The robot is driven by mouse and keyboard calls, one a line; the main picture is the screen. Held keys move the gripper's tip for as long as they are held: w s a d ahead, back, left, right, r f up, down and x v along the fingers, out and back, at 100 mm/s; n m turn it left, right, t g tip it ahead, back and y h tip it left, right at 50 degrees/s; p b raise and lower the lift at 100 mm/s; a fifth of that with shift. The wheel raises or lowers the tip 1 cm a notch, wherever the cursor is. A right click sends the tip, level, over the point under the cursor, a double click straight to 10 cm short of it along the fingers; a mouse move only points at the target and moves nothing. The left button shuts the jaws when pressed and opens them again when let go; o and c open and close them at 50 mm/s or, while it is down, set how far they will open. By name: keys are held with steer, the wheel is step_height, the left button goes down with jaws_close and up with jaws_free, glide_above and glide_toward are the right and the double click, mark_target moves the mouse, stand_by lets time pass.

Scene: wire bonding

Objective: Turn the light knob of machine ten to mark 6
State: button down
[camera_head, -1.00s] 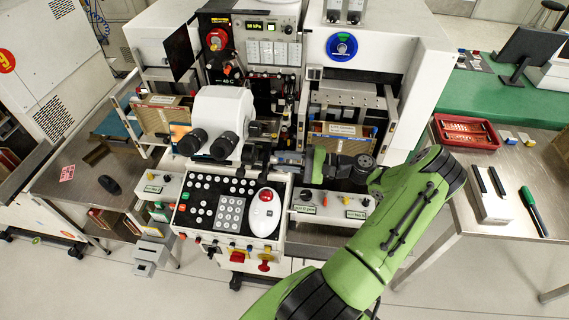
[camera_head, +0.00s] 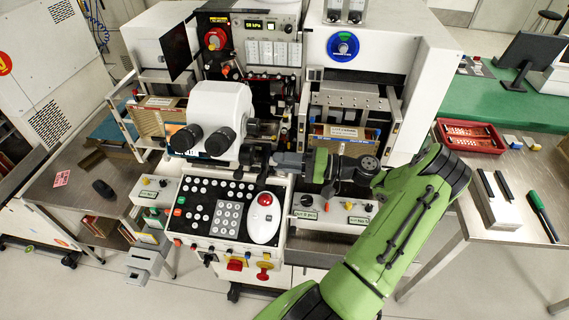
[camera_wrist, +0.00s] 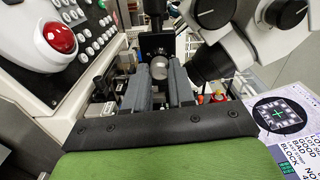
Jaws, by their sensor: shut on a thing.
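The bonding machine (camera_head: 395,45) stands in the middle of the head view, with its white microscope (camera_head: 220,108) in front. My gripper (camera_head: 272,159) reaches in from the right, low beside the microscope and just above the button panel (camera_head: 188,216). In the wrist view my gripper (camera_wrist: 158,78) has its two grey fingers closed around a small round knob (camera_wrist: 158,67), whose pale end face shows between the fingertips. The knob's marks and pointer cannot be read. In the head view the knob is hidden or too small to make out.
The trackball (camera_head: 264,218) with its red ball sits on the panel just below my gripper. A steel table at the right holds a red tray (camera_head: 470,145) and a green marker (camera_head: 541,212).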

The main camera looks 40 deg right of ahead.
stand_by(0.4)
steer(key=c, duration=0.9)
jaws_free()
steer(key=shift+c, duration=0.2)
steer(key=v, duration=1.5)
steer(key=shift+s+d+p, duration=0.2)
steer(key=shift+s+p, duration=0.1)
steer(key=shift+s, duration=0.05)
